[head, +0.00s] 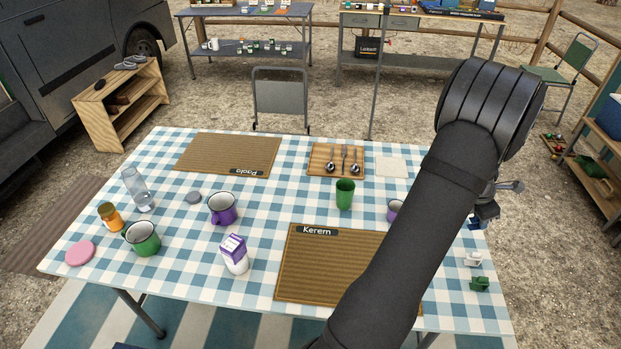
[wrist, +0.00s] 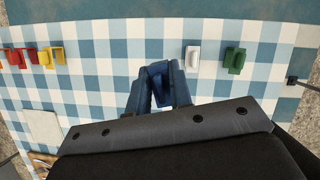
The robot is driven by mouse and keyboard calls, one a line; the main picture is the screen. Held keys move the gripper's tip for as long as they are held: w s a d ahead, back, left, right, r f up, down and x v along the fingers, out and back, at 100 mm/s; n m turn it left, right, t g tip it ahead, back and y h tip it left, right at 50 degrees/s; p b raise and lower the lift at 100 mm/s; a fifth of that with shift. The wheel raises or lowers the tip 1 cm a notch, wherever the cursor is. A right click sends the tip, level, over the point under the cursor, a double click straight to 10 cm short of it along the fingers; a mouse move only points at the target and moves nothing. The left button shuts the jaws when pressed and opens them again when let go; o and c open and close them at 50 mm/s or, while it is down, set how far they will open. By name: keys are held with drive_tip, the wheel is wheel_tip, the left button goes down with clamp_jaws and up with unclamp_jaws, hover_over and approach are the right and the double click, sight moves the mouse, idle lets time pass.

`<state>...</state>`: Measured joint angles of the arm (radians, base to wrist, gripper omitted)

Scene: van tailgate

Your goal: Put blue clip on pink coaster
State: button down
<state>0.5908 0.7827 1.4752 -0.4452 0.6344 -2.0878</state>
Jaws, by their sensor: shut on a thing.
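My gripper (wrist: 159,84) is shut on the blue clip (wrist: 159,70), which shows dark blue between the fingertips in the wrist view. In the head view my gripper (head: 486,212) is at the table's right edge, partly hidden behind my arm. A small bit of blue (head: 474,223) shows under it there. Whether the clip touches the cloth I cannot tell. The pink coaster (head: 80,253) lies flat and bare at the table's left front corner, far from my gripper. It is not in the wrist view.
A white clip (wrist: 192,57) and a green clip (wrist: 234,60) stand right of my gripper in the wrist view; red and yellow clips (wrist: 45,56) are at left. A green mug (head: 142,240), orange jar (head: 110,216), carton (head: 234,255), purple mug (head: 222,209) and green cup (head: 345,195) stand across the table.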

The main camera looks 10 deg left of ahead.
drive_tip(key=w+a+n+t, duration=0.1)
drive_tip(key=w+a+n, duration=0.1)
drive_tip(key=w+a, duration=0.55)
drive_tip(key=w+a+n+y, duration=0.1)
drive_tip(key=w+a+n, duration=0.25)
drive_tip(key=a, duration=0.75)
drive_tip(key=w+a+n+t, duration=0.1)
drive_tip(key=w+a, duration=0.5)
drive_tip(key=a, duration=0.4)
drive_tip(key=w+a+n+t+y, duration=0.15)
drive_tip(key=a+n, duration=0.55)
drive_tip(key=a, duration=2.4)
drive_tip(key=n+g+y, duration=0.1)
drive_tip(key=n+y, duration=0.4)
drive_tip(key=n, duration=0.6)
hover_over(80, 256)
drive_tip(key=d, duration=0.2)
drive_tip(key=shift+m, duration=0.25)
drive_tip(key=f, duration=0.4)
drive_tip(key=shift+s+f, duration=0.3)
drive_tip(key=shift+f, duration=0.05)
drive_tip(key=shift+s+a+f, duration=0.3)
drive_tip(key=shift+a, duration=0.1)
drive_tip(key=shift+f, duration=1.95)
drive_tip(key=shift+f, duration=0.1)
